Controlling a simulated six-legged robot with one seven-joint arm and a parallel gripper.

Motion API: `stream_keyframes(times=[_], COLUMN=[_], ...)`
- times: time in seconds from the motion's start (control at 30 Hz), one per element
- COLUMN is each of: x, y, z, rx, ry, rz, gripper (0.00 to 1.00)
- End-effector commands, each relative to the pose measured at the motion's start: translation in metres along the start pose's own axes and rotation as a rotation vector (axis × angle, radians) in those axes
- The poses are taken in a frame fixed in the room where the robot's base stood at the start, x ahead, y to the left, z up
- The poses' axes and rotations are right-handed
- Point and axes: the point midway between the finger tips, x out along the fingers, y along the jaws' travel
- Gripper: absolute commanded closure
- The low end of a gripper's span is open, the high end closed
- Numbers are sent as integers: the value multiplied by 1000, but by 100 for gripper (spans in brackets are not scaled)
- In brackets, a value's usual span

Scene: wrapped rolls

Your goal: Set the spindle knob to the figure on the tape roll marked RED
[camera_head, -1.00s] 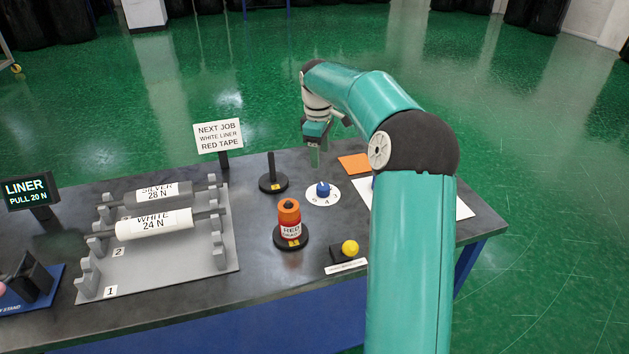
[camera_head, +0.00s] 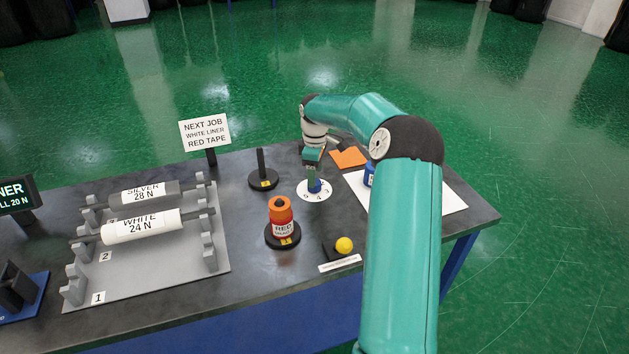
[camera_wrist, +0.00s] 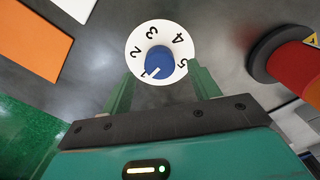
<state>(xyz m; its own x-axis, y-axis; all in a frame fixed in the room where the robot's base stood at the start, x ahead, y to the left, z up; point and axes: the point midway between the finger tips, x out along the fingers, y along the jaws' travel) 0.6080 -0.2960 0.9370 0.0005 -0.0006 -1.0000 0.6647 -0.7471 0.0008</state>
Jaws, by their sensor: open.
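The spindle knob (camera_head: 315,186) is blue and sits on a white numbered dial (camera_head: 309,194). In the wrist view, the knob (camera_wrist: 159,61) has a white pointer mark directed at about the 1, and the dial (camera_wrist: 137,58) shows figures 1 to 5. My gripper (camera_head: 314,181) is down at the knob; in the wrist view its open fingers (camera_wrist: 160,74) stand to either side of the knob, apart from it. The orange-red tape roll marked RED (camera_head: 281,218) stands on a black spindle base; the smaller print under RED is unreadable.
A yellow ball-topped part (camera_head: 344,245) stands right of the roll. An empty black post (camera_head: 261,165) stands behind it. A rack (camera_head: 190,262) at left holds SILVER 28 N and WHITE 24 N rolls. The job sign (camera_head: 205,132) reads WHITE LINER, RED TAPE.

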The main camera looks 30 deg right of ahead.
Motion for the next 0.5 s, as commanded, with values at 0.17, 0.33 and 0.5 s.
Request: stream_keyframes(times=[0.17, 0.33, 0.5], x=[28, 38, 39], y=[0, 2, 2], z=[-1, -2, -2], rx=[-1, -1, -1], ry=[-1, 0, 0], rz=[-2, -1, 0], gripper=[39, 39, 39])
